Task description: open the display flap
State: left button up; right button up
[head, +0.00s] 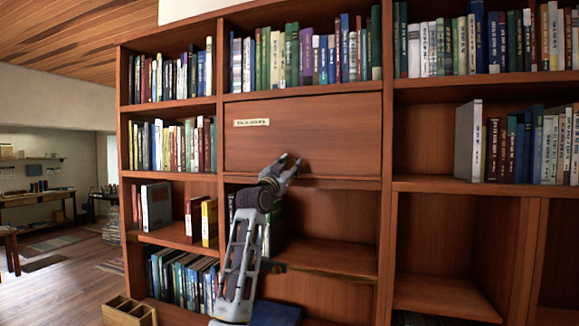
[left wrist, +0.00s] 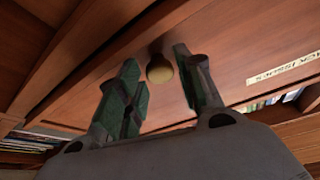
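The display flap (head: 335,135) is a reddish-brown wooden panel in the middle column of the bookcase. It hangs closed and flush over its compartment, with a pale label (head: 251,122) at its upper left. In the left wrist view a round brass-coloured knob (left wrist: 160,68) stands out from the flap (left wrist: 215,60). My left gripper (head: 290,163) is at the flap's lower edge. Its fingers (left wrist: 158,85) are open, one on each side of the knob, with a gap on both sides. In the head view the gripper hides the knob. My right gripper is not in view.
Shelves of upright books (head: 305,55) fill the bookcase above and beside the flap. The compartment below the flap (head: 335,225) is mostly empty. A wooden box (head: 128,312) sits low at the left. Open floor (head: 70,270) lies to the left.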

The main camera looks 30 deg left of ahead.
pick_arm(q)
grip_shut()
dwell(0.4)
